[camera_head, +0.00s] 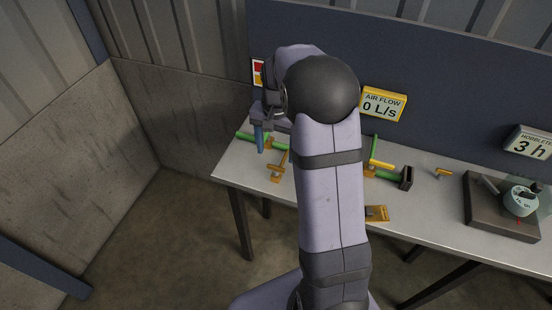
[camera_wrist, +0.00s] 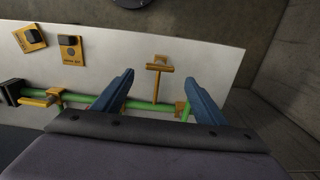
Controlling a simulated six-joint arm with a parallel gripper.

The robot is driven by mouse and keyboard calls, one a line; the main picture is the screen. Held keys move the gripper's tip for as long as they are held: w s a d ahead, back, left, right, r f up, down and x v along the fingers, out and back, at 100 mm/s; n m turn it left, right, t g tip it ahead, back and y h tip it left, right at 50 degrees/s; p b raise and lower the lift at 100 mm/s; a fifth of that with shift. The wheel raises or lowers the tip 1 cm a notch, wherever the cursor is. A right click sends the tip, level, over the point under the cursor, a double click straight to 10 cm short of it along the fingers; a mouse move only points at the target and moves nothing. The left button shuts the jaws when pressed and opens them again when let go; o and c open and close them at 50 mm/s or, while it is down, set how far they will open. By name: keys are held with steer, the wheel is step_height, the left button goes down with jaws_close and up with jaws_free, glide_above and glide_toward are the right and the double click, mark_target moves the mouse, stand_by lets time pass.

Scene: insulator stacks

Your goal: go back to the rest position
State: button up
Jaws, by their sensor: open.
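My gripper (camera_wrist: 155,92) shows in the wrist view with its two blue fingers spread wide apart and nothing between their tips. In the head view my gripper (camera_head: 260,140) is at the left end of the table, partly hidden by my own arm. A green pipe (camera_wrist: 138,105) runs along the table behind the fingers, with orange fittings on it. An orange T-shaped handle (camera_wrist: 158,68) stands off the pipe and appears beyond the gap between the fingers. I cannot tell how far the fingers are from the pipe.
The grey table (camera_head: 232,170) stands against a dark blue panel (camera_head: 450,70). An air flow display (camera_head: 382,104) reads 0 L/s. A dark box with a rounded device (camera_head: 520,200) is at the right. A yellow block (camera_head: 376,214) lies near the front edge. Concrete walls (camera_head: 130,120) stand left.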

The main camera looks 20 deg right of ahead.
steer(key=shift+r, duration=0.65)
steer(key=s+a+f+n+g, duration=0.1)
steer(key=s+a+f+n, duration=0.1)
steer(key=s+f+n, duration=0.55)
steer(key=s+a+r, duration=0.1)
steer(key=s+a, duration=0.2)
steer(key=s, duration=0.4)
steer(key=s+a+r, duration=0.1)
steer(key=s+a, duration=0.2)
steer(key=s, duration=0.4)
steer(key=shift+n+t, duration=0.5)
steer(key=shift+n, duration=0.35)
steer(key=a+r, duration=0.1)
steer(key=r, duration=0.1)
steer(key=a+r, duration=0.1)
steer(key=shift+w+a+r, duration=0.3)
steer(key=shift+w+r, duration=0.05)
steer(key=shift+c, duration=0.3)
